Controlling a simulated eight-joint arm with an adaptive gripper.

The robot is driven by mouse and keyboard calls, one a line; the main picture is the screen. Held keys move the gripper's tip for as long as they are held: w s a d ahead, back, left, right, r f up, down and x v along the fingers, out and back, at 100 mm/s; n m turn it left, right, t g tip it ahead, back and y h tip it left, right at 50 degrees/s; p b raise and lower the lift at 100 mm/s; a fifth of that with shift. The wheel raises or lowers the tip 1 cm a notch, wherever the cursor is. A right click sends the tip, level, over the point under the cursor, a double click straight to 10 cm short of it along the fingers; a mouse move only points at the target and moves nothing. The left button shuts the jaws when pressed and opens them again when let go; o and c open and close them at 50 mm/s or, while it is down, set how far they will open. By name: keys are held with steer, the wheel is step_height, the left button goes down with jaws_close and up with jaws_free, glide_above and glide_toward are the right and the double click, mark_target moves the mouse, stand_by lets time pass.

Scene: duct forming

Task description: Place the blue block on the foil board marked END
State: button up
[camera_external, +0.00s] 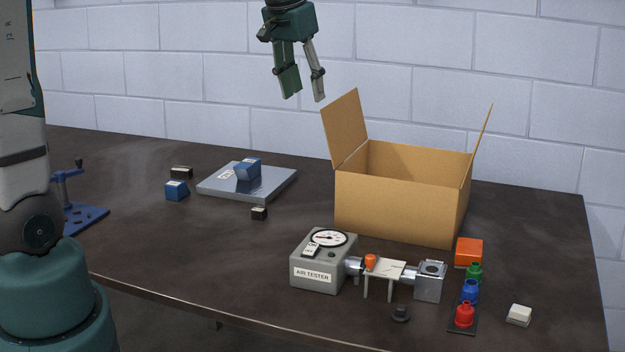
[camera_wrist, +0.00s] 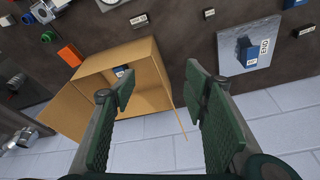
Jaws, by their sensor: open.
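The foil board (camera_external: 275,183), a shiny silver slab, lies on the table left of centre. Its white label reads END in the wrist view (camera_wrist: 264,47). A blue block (camera_external: 248,168) with a pale label sits on the board, and it also shows in the wrist view (camera_wrist: 246,52). A second blue block (camera_external: 176,191) lies on the table left of the board. The wrist view shows another blue labelled thing (camera_wrist: 121,72) inside the cardboard box. My gripper (camera_external: 305,99) is open and empty, high above the back of the table, between board and box.
The open cardboard box (camera_external: 398,208) stands right of the board with flaps raised. Small dark blocks (camera_external: 259,213) (camera_external: 181,173) lie near the board. The air tester (camera_external: 318,275), an orange block (camera_external: 469,252) and coloured bottles (camera_external: 465,314) occupy the front right.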

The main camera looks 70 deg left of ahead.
steer(key=s+d+r+m+t, duration=0.1)
steer(key=s+d, duration=0.4)
steer(key=d, duration=0.5)
steer(key=s+d+r+m+t, duration=0.1)
steer(key=s+d, duration=0.4)
steer(key=d, duration=0.4)
steer(key=s+d+f+m+t+h, duration=0.1)
steer(key=s+d+f, duration=0.3)
steer(key=s+d, duration=0.8)
steer(key=shift+d+f+m+t, duration=0.25)
steer(key=shift+f+m+t, duration=0.25)
steer(key=shift+m, duration=0.4)
